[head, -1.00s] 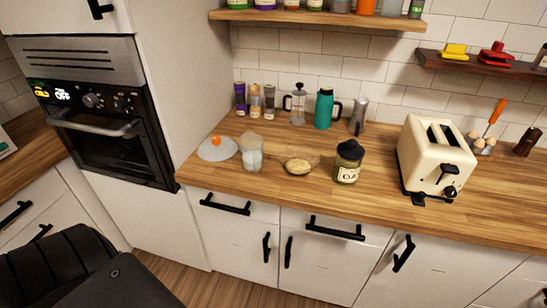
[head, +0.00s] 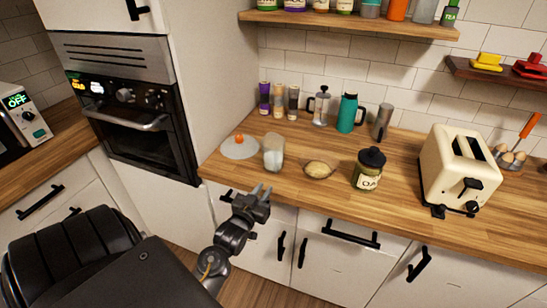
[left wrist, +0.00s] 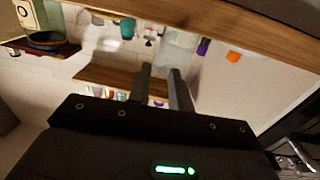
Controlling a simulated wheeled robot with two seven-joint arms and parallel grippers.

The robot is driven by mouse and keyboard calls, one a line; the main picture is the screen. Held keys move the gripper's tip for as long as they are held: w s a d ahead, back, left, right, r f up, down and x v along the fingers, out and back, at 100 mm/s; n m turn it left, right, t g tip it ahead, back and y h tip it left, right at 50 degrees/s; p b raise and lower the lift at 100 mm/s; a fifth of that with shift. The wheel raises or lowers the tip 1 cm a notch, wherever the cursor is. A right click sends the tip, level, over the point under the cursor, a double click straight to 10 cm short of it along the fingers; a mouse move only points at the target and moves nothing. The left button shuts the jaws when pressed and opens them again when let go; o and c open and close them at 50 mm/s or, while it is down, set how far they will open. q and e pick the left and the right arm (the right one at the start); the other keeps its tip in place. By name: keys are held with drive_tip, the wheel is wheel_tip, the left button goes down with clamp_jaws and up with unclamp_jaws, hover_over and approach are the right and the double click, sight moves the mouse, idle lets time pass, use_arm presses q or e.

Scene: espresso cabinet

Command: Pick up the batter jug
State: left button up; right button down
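The batter jug (head: 274,153), a clear jug with pale contents, stands upright near the front edge of the wooden counter in the head view. A translucent shape that looks like the jug (left wrist: 177,48) also shows beyond the fingers in the left wrist view. My left gripper (head: 261,190) is in front of the counter, just below and slightly left of the jug, apart from it. Its two fingers are parted with nothing between them, as the left wrist view shows (left wrist: 162,80). My right gripper is not in view.
A lid with an orange knob (head: 240,147) lies left of the jug. A small bowl (head: 318,170) and an oat jar (head: 369,169) stand to its right. A French press (head: 319,107), teal flask (head: 347,113) and toaster (head: 459,168) are farther off. Cabinet handles (head: 350,234) project below.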

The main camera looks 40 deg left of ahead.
sight(276, 171)
use_arm(q)
drive_tip(key=p+x, duration=0.1)
drive_tip(key=x, duration=0.4)
drive_tip(key=shift+w, duration=0.4)
drive_tip(key=shift+p, duration=0.3)
drive_tip(key=p+x, duration=0.2)
drive_tip(key=x, duration=0.2)
drive_tip(key=shift+w+a+r, duration=0.15)
drive_tip(key=shift+w, duration=0.1)
drive_tip(key=shift+w+a, duration=0.1)
drive_tip(key=shift+w, duration=0.2)
clamp_jaws()
